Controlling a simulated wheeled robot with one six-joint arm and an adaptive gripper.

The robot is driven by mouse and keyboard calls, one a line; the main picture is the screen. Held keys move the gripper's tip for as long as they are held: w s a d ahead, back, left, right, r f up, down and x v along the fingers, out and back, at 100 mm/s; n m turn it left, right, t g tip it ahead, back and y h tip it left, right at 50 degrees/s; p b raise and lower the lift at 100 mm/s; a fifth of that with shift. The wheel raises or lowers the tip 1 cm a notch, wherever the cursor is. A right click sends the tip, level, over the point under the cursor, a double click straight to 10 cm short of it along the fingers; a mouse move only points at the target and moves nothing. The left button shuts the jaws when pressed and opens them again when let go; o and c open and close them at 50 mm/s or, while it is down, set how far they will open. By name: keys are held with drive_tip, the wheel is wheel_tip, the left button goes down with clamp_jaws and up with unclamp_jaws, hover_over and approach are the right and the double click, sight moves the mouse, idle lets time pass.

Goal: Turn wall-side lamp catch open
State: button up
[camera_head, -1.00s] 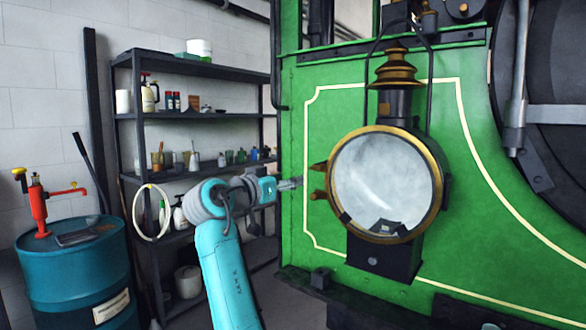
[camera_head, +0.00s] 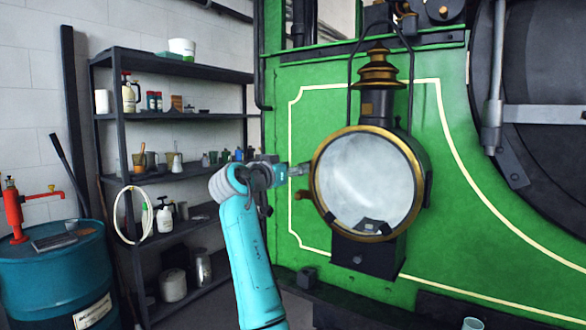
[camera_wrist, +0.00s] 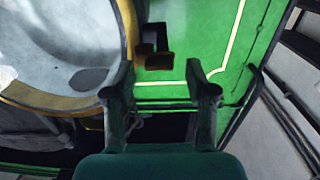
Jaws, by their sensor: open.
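The round lamp (camera_head: 368,185) has a brass rim, a pale glass front and a dark chimney, and stands against a green panel. Brass catches stick out from its left side in the head view; the lower catch (camera_head: 302,195) shows below my gripper (camera_head: 302,169). The upper one is hidden behind the gripper. In the wrist view, a dark and brass catch (camera_wrist: 156,60) lies just ahead of my gripper (camera_wrist: 160,76), between the lines of its two fingers. The fingers are apart and empty. The lamp rim (camera_wrist: 128,30) is close to the left finger. I cannot tell whether anything touches.
A dark shelf (camera_head: 175,117) with bottles and jars stands at the left by the white wall. A blue drum (camera_head: 55,275) with a red pump (camera_head: 14,212) is in front of it. The green panel (camera_head: 285,110) left of the lamp is bare.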

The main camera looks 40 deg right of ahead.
drive_tip(key=shift+d, duration=0.1)
clamp_jaws()
drive_tip(key=shift+n, duration=0.3)
drive_tip(key=n, duration=1.7)
drive_tip(key=shift+w, duration=0.35)
drive_tip(key=shift+n, duration=0.3)
